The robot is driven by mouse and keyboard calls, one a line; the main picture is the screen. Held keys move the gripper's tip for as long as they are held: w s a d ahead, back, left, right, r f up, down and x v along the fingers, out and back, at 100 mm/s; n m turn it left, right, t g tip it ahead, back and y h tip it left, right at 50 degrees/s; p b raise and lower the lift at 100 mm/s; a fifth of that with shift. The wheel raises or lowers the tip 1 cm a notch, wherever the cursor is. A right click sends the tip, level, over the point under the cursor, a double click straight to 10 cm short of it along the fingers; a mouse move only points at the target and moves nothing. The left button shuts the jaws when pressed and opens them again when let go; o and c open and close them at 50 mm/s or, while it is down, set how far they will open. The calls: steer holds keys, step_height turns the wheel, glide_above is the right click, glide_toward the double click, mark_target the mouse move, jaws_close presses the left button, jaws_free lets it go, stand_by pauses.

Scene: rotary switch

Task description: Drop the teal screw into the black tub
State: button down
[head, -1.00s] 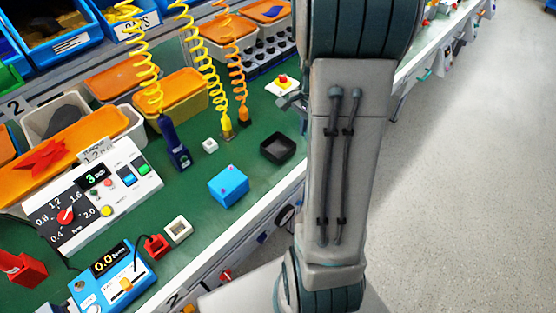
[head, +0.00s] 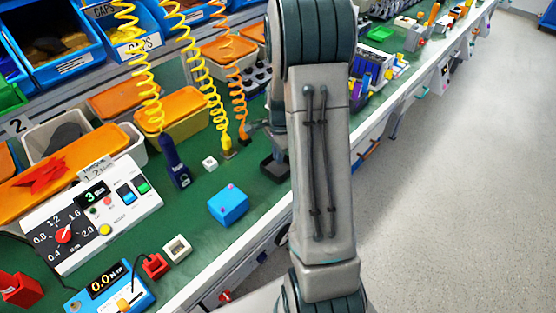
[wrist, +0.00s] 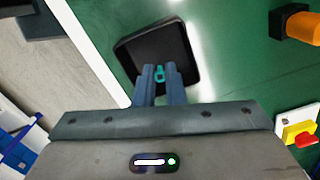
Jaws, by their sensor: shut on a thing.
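In the wrist view my gripper (wrist: 160,78) is shut on the small teal screw (wrist: 160,73), which sits between the fingertips. The black tub (wrist: 178,37) lies beyond the fingertips on the green bench, and the fingertips overlap its near part in this view. How high the screw is above the tub, I cannot tell. In the head view the black tub (head: 274,168) is partly hidden behind my arm, and the screw does not show.
A blue block (head: 228,206) and a small white cube (head: 210,163) stand on the green bench left of the tub. Coiled yellow and orange cords hang nearby. In the wrist view an orange tool end (wrist: 297,22) and a red-yellow button box (wrist: 299,131) are at the right.

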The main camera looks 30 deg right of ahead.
steer(key=shift+f, duration=1.65)
steer(key=shift+f, duration=0.15)
steer(key=c, duration=1.5)
jaws_free()
